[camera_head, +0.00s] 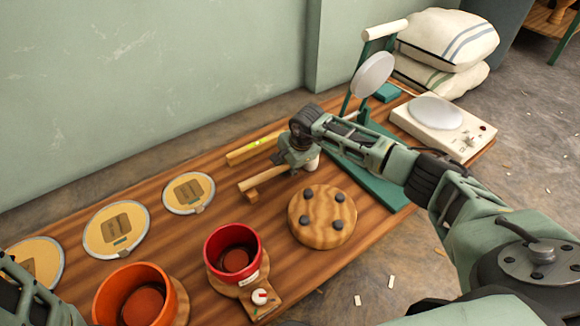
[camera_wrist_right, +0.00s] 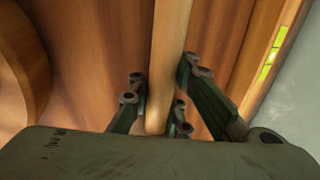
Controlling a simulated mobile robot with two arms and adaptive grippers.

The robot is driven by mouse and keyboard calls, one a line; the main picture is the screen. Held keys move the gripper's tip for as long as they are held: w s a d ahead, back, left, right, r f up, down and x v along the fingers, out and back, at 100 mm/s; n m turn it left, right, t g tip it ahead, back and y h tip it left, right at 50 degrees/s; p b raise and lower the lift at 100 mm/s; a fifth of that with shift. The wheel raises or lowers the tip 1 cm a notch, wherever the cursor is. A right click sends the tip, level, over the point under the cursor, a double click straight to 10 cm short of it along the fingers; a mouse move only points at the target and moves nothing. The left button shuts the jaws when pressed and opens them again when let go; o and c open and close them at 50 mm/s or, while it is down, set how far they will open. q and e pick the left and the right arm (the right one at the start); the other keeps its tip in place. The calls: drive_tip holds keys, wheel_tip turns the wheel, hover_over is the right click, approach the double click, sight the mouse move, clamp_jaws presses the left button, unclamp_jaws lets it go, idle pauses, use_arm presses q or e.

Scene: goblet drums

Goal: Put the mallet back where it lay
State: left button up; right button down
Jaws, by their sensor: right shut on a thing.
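The wooden mallet (camera_head: 264,178) is at the back middle of the wooden table in the head view, its head end toward the left. My right gripper (camera_head: 297,160) is shut on the handle near its right end. In the right wrist view the handle (camera_wrist_right: 170,55) runs between the fingers (camera_wrist_right: 160,103), its rounded end between them. I cannot tell whether the mallet touches the table. Part of my left gripper (camera_head: 30,295) shows at the lower left edge; its fingertips are not clear.
A spirit level (camera_head: 256,147) lies just behind the mallet. A round wooden board with dark pegs (camera_head: 322,215) is in front. A red pot (camera_head: 232,248), an orange pot (camera_head: 135,292) and round yellow discs (camera_head: 116,231) are left. A green stand (camera_head: 382,180) and white device (camera_head: 442,128) are right.

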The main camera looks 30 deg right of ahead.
drive_tip(key=c, duration=1.6)
unclamp_jaws()
drive_tip(key=shift+o, duration=0.2)
drive_tip(key=shift+f, duration=0.1)
drive_tip(key=v, duration=1.2)
drive_tip(key=shift+a, duration=0.1)
